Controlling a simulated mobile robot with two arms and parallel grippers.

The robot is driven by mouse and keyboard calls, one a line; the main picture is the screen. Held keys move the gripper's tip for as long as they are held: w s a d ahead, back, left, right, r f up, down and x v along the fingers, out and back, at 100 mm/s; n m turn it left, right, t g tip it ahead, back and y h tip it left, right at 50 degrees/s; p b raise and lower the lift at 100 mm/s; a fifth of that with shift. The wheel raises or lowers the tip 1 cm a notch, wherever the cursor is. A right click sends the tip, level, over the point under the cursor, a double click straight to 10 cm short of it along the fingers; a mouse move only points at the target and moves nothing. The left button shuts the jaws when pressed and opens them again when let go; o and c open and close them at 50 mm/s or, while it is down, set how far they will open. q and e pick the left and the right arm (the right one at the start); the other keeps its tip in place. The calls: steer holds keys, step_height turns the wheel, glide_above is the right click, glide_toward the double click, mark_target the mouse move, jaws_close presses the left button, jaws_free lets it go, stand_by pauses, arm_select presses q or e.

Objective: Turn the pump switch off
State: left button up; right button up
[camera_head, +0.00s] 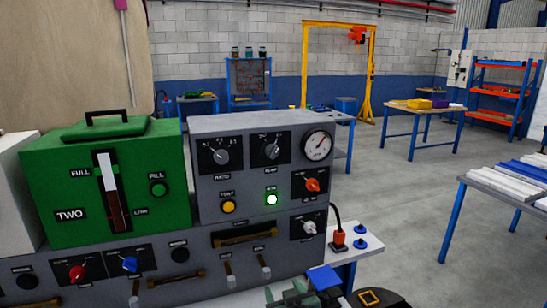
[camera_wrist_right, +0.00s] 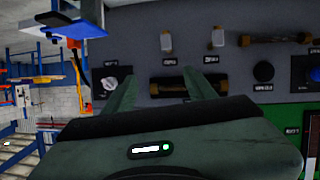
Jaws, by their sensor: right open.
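I cannot read which control on the grey panel (camera_head: 250,140) is labelled as the pump switch. An orange-red rotary knob (camera_head: 312,185) sits on a black plate at the panel's right, below the round gauge. A pale rotary knob (camera_head: 309,227) sits below it; it also shows in the right wrist view (camera_wrist_right: 109,83), just left of the fingers. My right gripper (camera_head: 290,296) is at the bottom edge of the head view, low in front of the panel. In the right wrist view its fingers (camera_wrist_right: 158,98) are apart with nothing between them. My left gripper is not in view.
A green tank (camera_head: 60,190) stands left of the panel. A brass-coloured handle (camera_head: 245,237) and two pale levers (camera_head: 264,266) stick out low on the front. A red plug (camera_head: 338,240) with a black cable stands at the right. Open floor lies further right.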

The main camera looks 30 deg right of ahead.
steer(key=w+d+r+m+t+h, duration=0.15)
steer(key=w+d+r+t, duration=0.25)
steer(key=w+r, duration=0.45)
steer(key=t, duration=0.4)
glide_toward(275, 156)
steer(key=w, duration=0.2)
steer(key=shift+h, duration=0.35)
steer(key=p+x, duration=0.2)
steer(key=x, duration=0.5)
steer(key=shift+w+d+r, duration=0.2)
steer(key=shift+w+r, duration=0.05)
steer(key=shift+r, duration=0.05)
jaws_close()
